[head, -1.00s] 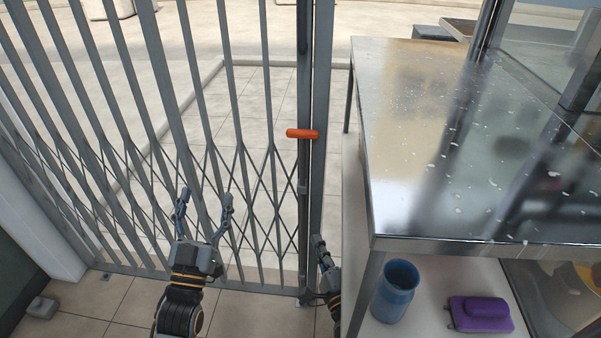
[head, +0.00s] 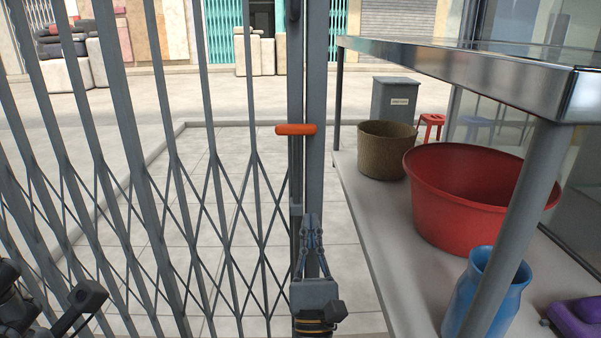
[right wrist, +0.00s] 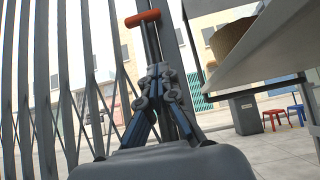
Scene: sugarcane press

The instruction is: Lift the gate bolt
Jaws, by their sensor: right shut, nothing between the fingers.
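The gate bolt's orange handle (head: 296,129) is a short horizontal bar on the gate's upright post in the head view. It also shows at the top of the right wrist view (right wrist: 142,18). My right gripper (head: 312,222) points up along the post, below the handle and apart from it. Its fingers are shut and empty, with the tips together in the right wrist view (right wrist: 158,72). Dark parts of my left arm or gripper (head: 85,297) show at the lower left edge; its fingers cannot be made out.
The grey folding lattice gate (head: 170,170) fills the left. At right, a metal-topped table (head: 470,65) has a lower shelf (head: 385,245) with a red tub (head: 470,205), a brown basket (head: 386,150), a blue jar (head: 487,290) and a purple item (head: 580,320).

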